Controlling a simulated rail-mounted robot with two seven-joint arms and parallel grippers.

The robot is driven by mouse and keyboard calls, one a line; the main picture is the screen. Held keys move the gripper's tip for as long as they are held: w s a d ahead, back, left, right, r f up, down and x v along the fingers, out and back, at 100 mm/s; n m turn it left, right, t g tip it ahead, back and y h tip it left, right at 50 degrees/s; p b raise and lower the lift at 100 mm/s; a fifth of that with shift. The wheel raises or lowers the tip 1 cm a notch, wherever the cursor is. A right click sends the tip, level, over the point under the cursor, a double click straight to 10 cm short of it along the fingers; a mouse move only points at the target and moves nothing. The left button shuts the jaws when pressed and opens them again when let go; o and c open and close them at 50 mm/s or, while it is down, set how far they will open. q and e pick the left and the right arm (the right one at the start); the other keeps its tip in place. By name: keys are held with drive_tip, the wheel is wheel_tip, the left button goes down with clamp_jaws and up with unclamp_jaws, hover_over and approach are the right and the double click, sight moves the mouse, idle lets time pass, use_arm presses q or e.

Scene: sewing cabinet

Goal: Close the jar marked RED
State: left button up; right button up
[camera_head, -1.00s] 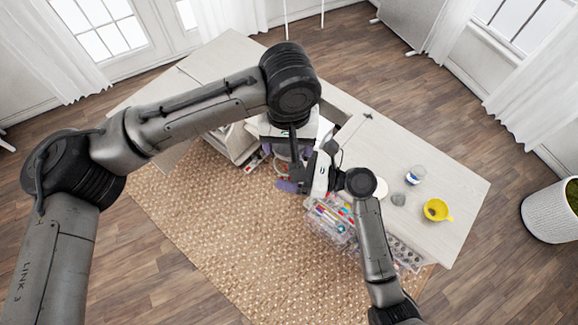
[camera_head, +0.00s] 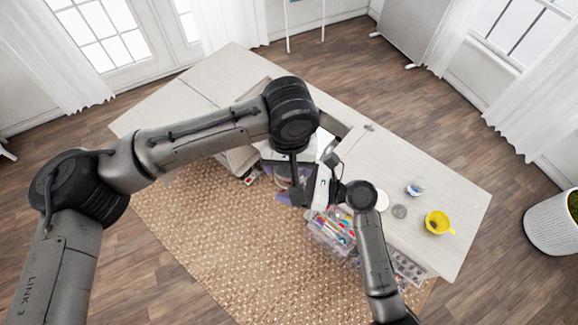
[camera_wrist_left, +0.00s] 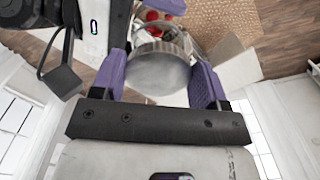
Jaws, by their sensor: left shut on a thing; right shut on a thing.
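A jar (camera_wrist_left: 154,22) with red contents shows in the left wrist view. A round grey metal lid (camera_wrist_left: 160,68) is at the jar's end facing the camera; I cannot tell whether it is seated or only against it. My left gripper (camera_wrist_left: 160,75) has its purple fingers on both sides of the lid, shut on it. My right gripper (camera_head: 296,193) comes in from the right in the head view, by the jar; its fingers and their grip are mostly hidden. No label marked RED is readable.
On the table's right part (camera_head: 455,190) stand a small jar with blue (camera_head: 415,187), a grey disc (camera_head: 399,211), a white disc (camera_head: 382,200) and a yellow cup (camera_head: 437,223). A clear box of sewing supplies (camera_head: 330,230) is at the table's front. The table's far right is open.

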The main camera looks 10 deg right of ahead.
use_arm(q)
drive_tip(key=shift+f, duration=0.15)
drive_tip(key=shift+f, duration=0.75)
drive_tip(key=shift+f, duration=0.55)
idle(0.4)
